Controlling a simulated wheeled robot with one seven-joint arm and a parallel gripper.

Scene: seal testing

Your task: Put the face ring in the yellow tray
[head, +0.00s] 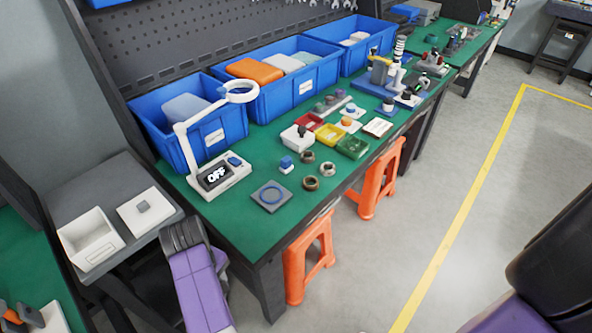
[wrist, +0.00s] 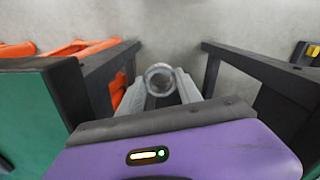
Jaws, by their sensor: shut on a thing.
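In the wrist view, my gripper (wrist: 161,84) is shut on a grey ring (wrist: 148,80), which I take to be the face ring. The ring sits between the fingertips with its round opening toward the camera. Floor and table legs show behind it, so it is held off the green worktop. In the head view my purple arm is at the lower left, left of the worktop; the fingertips and ring cannot be made out there. The yellow tray (head: 331,135) stands on the worktop between a red tray (head: 308,121) and a green tray (head: 352,146).
Orange stools (head: 310,262) are below. A white box (head: 88,240) is on the left stand.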

